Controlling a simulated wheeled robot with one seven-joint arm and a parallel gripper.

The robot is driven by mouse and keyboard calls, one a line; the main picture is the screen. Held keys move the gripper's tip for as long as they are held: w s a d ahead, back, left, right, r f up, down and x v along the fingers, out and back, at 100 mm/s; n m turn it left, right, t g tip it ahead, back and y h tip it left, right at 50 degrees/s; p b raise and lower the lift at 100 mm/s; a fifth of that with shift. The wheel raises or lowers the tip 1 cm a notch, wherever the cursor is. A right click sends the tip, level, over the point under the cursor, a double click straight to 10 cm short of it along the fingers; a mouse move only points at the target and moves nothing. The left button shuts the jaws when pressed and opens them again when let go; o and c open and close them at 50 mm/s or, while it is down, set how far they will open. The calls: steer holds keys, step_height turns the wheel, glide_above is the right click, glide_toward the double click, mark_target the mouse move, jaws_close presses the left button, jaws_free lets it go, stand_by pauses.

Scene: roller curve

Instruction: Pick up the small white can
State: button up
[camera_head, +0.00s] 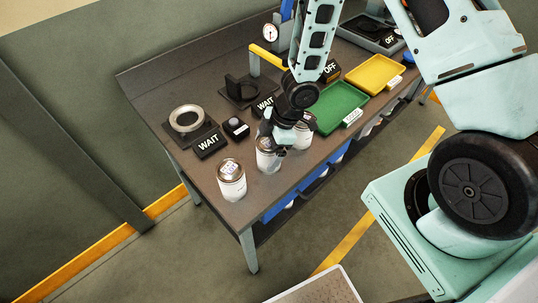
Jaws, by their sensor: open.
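Three white cans stand upright in a row along the front edge of the table. The left can (231,184) has a printed lid and stands clear of my gripper. The middle can (267,160) is partly covered at its top by my gripper. The right can (303,136) is also partly hidden behind the gripper. My gripper (280,137) is open and points down at the middle and right cans. I cannot tell whether its fingers touch either can, or which can is the small one.
The dark table (190,90) carries a metal ring on a black base (187,119), WAIT signs (211,145), a green tray (338,106) and a yellow tray (375,74). A yellow lever (266,56) rises behind my gripper. Floor is clear at the front left.

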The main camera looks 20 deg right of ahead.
steer(key=shift+f, duration=0.15)
steer(key=c, duration=1.3)
steer(key=shift+c, duration=0.2)
